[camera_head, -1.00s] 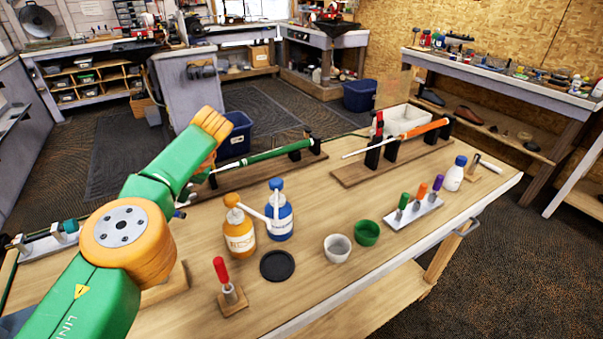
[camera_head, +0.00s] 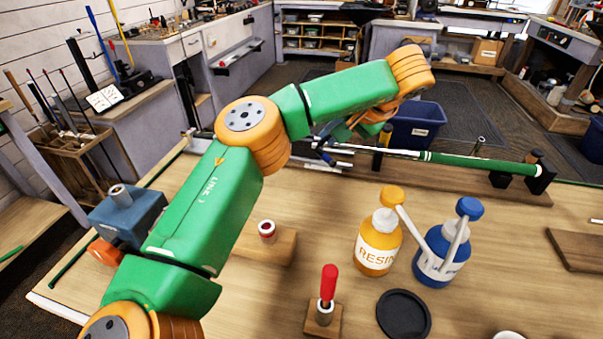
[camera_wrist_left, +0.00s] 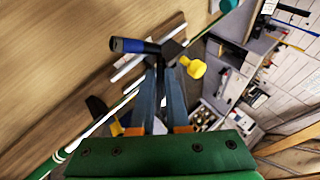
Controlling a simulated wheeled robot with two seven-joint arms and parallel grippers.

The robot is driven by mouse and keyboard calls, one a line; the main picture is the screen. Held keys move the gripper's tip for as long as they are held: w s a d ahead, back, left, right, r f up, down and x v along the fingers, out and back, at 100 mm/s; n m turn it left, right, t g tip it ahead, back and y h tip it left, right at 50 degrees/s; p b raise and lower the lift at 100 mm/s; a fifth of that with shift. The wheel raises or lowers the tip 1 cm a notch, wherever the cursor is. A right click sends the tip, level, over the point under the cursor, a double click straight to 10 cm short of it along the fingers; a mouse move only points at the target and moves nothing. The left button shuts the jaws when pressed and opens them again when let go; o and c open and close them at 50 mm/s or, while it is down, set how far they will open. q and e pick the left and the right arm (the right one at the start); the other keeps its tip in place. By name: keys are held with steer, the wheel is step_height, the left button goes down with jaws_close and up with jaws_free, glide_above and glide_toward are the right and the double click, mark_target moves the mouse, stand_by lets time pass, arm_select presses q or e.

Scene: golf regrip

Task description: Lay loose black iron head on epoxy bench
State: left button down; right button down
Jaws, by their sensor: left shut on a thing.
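The loose black iron head (camera_wrist_left: 172,50) shows as a small dark piece at my left gripper's fingertips in the left wrist view. A black cylinder with a blue band (camera_wrist_left: 135,46) extends beside it; I cannot tell if they are one piece. My left gripper (camera_wrist_left: 163,72) is shut on the head. In the head view, my left gripper (camera_head: 325,150) is over the far side of the wooden epoxy bench (camera_head: 310,215), partly behind my arm, and the head cannot be made out there. My right gripper is not in view.
A club with a green grip (camera_head: 480,163) lies in a stand right of my gripper. A resin bottle (camera_head: 377,250), blue bottle (camera_head: 440,255), black disc (camera_head: 403,314) and red-handled tool (camera_head: 328,287) stand nearer. A grey-blue vise (camera_head: 125,215) is at left. Bare wood lies between.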

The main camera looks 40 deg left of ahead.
arm_select(q)
steer(key=s+a+f, duration=0.2)
steer(key=s+f, duration=0.1)
steer(key=s+a+f+b, duration=0.1)
steer(key=s+a, duration=0.1)
steer(key=shift+s+f, duration=0.15)
steer(key=shift+f, duration=0.15)
steer(key=f, duration=0.3)
steer(key=f+b, duration=0.1)
steer(key=shift+s+a+f, duration=0.35)
steer(key=shift+a+f, duration=0.05)
steer(key=shift+s+d, duration=0.15)
steer(key=c, duration=1.2)
jaws_free()
steer(key=shift+o, duration=0.2)
steer(key=shift+w+f, duration=0.1)
steer(key=shift+w, duration=0.1)
steer(key=p+v, duration=0.1)
steer(key=v, duration=0.2)
steer(key=p+v, duration=0.1)
steer(key=v, duration=0.1)
steer(key=shift+a+r+p, duration=0.2)
steer(key=shift+r+p, duration=0.1)
steer(key=shift+r, duration=0.1)
steer(key=p+v, duration=0.1)
steer(key=v, duration=0.5)
steer(key=shift+s+d, duration=0.2)
steer(key=shift+d, duration=0.25)
